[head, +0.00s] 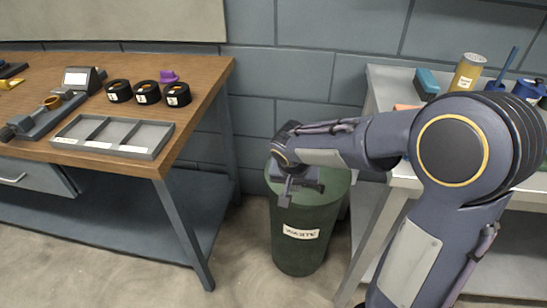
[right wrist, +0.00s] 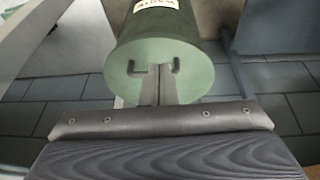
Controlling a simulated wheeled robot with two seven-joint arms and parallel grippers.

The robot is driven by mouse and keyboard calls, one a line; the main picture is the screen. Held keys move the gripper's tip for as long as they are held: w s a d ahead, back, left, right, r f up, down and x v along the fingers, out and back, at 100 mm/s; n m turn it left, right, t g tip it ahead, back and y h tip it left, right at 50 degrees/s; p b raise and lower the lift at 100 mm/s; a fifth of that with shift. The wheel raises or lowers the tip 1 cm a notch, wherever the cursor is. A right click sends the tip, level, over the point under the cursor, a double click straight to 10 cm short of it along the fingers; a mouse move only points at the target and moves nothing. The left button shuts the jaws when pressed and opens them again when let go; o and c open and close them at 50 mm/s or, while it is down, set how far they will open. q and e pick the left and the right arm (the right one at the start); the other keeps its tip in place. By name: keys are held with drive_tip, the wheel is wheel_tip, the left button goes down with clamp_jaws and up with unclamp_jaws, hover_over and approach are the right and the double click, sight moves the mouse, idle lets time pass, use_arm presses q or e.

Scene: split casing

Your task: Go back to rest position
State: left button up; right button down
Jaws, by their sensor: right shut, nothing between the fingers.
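My right gripper (head: 286,196) is over the green waste bin (head: 303,232), which stands on the floor between the two tables. Its fingers are shut and empty, pointing down in front of the bin's top in the head view. In the right wrist view the closed fingers (right wrist: 158,85) show against the bin's green round top (right wrist: 160,58). I cannot tell whether they touch the bin. My right arm crosses the right-hand table from the right. My left gripper is not in view.
The wooden workbench (head: 208,82) at left bears a grey compartment tray (head: 152,152), several black round parts (head: 147,92), a purple piece (head: 168,76) and a small display (head: 78,79).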

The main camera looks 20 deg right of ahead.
drive_tip(key=s+a+r+n+t+y, duration=0.1)
drive_tip(key=s+a+r+n+y, duration=0.15)
drive_tip(key=s, duration=0.85)
drive_tip(key=s+a+r+n+t+y, duration=0.2)
drive_tip(key=s+r+y, duration=0.2)
drive_tip(key=s, duration=0.6)
wheel_tip(320, 180, up, 17)
drive_tip(key=p, duration=1.7)
drive_tip(key=shift+f, duration=0.1)
